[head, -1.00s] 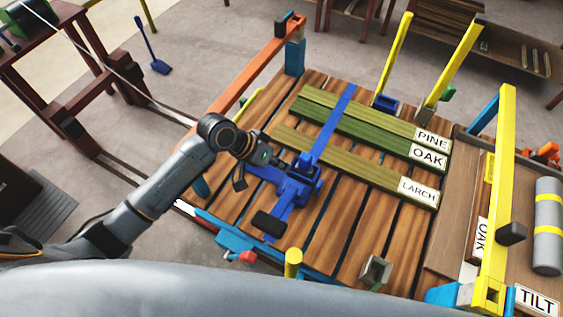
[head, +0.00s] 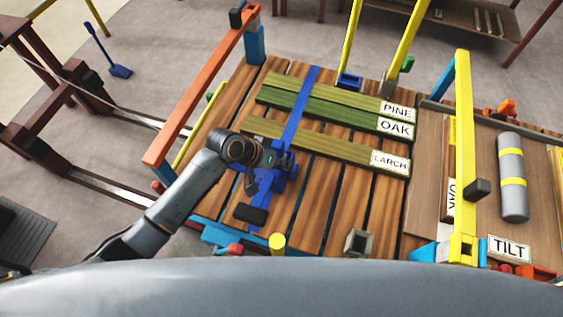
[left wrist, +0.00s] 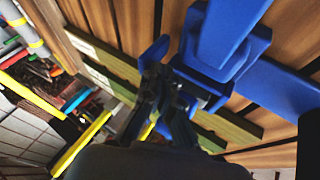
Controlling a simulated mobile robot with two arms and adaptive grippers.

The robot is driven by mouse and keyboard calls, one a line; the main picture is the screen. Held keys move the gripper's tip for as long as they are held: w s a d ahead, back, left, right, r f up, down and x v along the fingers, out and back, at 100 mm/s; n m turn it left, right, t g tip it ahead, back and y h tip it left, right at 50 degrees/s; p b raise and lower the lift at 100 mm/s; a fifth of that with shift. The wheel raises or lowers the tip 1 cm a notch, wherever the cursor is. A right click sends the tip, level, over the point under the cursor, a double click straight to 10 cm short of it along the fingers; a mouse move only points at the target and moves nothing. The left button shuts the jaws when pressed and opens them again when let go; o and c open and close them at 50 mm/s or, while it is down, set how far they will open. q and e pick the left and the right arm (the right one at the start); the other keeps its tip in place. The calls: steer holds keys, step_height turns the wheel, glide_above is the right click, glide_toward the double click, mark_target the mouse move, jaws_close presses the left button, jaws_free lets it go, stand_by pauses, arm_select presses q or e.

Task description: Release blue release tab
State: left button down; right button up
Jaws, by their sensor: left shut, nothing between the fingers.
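A blue clamp (head: 268,183) with a black-ended handle (head: 250,214) sits on the slatted wooden deck. Its long blue bar (head: 301,105) crosses the labelled boards. My left gripper (head: 284,162) is at the clamp body and covers part of it. In the left wrist view, the shut, empty fingers (left wrist: 166,88) are right at the blue clamp parts (left wrist: 222,40). A small blue tab (left wrist: 154,52) shows beside the fingertips; I cannot tell whether they touch it. My right gripper is not in view.
Boards marked PINE (head: 335,97), OAK (head: 330,115) and LARCH (head: 330,146) lie on the deck. Yellow posts (head: 464,150) and an orange rail (head: 203,85) rise around it. A grey cylinder (head: 512,175) lies at the right.

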mark_target(296, 170)
arm_select(q)
steer(key=shift+d+r+p, duration=0.1)
steer(key=shift+r+p, duration=0.1)
steer(key=shift+p, duration=0.2)
steer(key=y+p, duration=0.1)
steer(key=p, duration=0.1)
steer(key=d+y+p, duration=0.1)
steer(key=p, duration=0.1)
steer(key=d+r+y+p, duration=0.1)
steer(key=shift+s+m+t+p, duration=0.35)
steer(key=shift+m+t+p, duration=0.05)
steer(key=shift+s+d+f+p, duration=0.2)
steer(key=shift+d+f+p, duration=0.15)
steer(key=shift+d+p, duration=0.3)
steer(key=shift+w+a+f, duration=0.2)
steer(key=shift+a+f, duration=0.15)
steer(key=shift+a, duration=0.35)
